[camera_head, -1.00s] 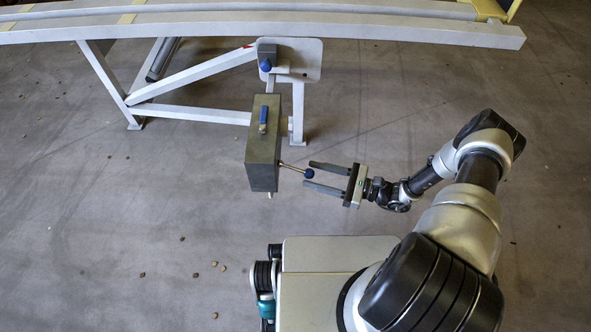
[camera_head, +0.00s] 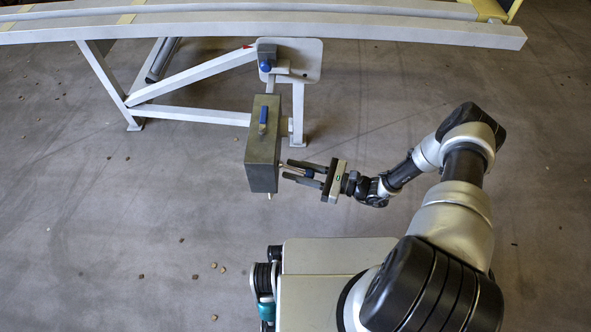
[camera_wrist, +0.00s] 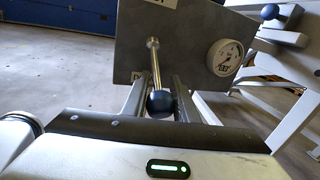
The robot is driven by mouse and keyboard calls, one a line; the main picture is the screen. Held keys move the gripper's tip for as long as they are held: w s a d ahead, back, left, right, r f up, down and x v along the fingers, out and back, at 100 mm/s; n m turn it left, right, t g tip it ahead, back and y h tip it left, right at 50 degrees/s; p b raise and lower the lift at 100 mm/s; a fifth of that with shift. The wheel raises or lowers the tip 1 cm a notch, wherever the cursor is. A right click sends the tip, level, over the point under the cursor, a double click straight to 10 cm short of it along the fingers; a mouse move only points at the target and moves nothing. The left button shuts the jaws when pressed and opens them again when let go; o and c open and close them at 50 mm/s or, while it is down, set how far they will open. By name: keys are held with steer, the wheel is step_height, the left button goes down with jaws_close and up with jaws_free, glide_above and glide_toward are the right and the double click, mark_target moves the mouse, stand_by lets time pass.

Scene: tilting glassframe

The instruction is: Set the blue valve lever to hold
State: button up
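A metal lever rod (camera_wrist: 153,65) with a dark blue ball knob (camera_wrist: 160,103) sticks out from the side of the grey valve box (camera_head: 263,150). In the head view the knob (camera_head: 309,172) sits between the fingers of my gripper (camera_head: 305,173). In the wrist view my gripper (camera_wrist: 160,100) has one finger on each side of the knob, close against it, so it looks shut on the knob. A small blue handle (camera_head: 263,115) lies on top of the box. Lettered labels on the box are partly hidden and not readable.
A round gauge (camera_wrist: 225,57) is on the box face, right of the lever. A second blue knob (camera_head: 265,66) is on the white frame (camera_head: 190,115) behind. A long white beam (camera_head: 380,31) spans the back. The floor left of the box is open, with scattered small bits.

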steer(key=shift+r, duration=0.1)
jaws_close()
steer(key=r+h+p, duration=0.1)
steer(key=p, duration=0.2)
steer(key=d+r+h+p, duration=0.1)
steer(key=h+p, duration=0.1)
steer(key=p, duration=0.2)
steer(key=d+r+n+g+h+p, duration=0.1)
steer(key=h+p, duration=0.1)
steer(key=p, duration=0.2)
steer(key=shift+s, duration=0.1)
steer(key=shift+h, duration=0.3)
steer(key=o, duration=1.1)
jaws_free()
steer(key=shift+c, duration=0.2)
